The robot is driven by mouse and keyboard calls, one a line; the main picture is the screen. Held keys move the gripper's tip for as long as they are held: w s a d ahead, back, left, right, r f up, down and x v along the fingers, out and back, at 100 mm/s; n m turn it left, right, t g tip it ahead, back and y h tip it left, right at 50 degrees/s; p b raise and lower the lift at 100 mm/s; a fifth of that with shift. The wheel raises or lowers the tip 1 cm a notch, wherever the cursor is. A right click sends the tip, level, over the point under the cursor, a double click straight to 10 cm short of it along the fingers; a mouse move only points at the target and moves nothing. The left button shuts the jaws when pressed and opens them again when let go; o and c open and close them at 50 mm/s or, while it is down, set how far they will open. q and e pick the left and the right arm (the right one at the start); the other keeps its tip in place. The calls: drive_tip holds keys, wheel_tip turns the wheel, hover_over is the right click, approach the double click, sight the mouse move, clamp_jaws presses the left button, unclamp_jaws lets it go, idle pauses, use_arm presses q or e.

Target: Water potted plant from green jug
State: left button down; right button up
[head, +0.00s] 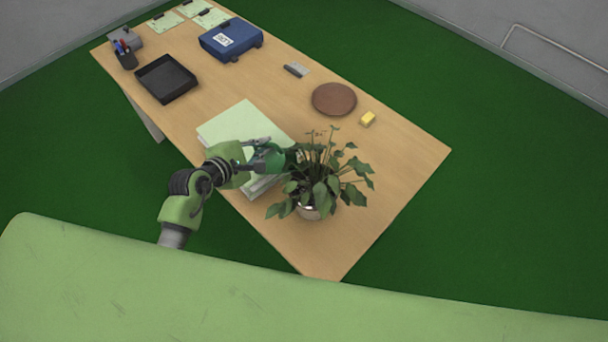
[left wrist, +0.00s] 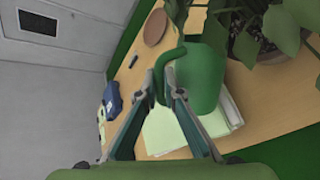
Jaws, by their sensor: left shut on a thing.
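The green jug (head: 270,160) is in my left gripper (head: 258,154), at the left side of the plant. In the left wrist view the jug (left wrist: 198,80) shows its handle between the fingertips of my left gripper (left wrist: 162,82), which is shut on it. The jug is above the paper stack and its far end is partly hidden by leaves, so I cannot tell whether water flows. The potted plant (head: 322,178) stands upright near the table's near end, its pot (head: 308,211) mostly covered by leaves. My right gripper is not in view.
The table's right end is clear.

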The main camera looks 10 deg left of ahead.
use_arm(q)
drive_tip(key=shift+d+y+p, duration=0.3)
drive_tip(key=shift+p, duration=0.05)
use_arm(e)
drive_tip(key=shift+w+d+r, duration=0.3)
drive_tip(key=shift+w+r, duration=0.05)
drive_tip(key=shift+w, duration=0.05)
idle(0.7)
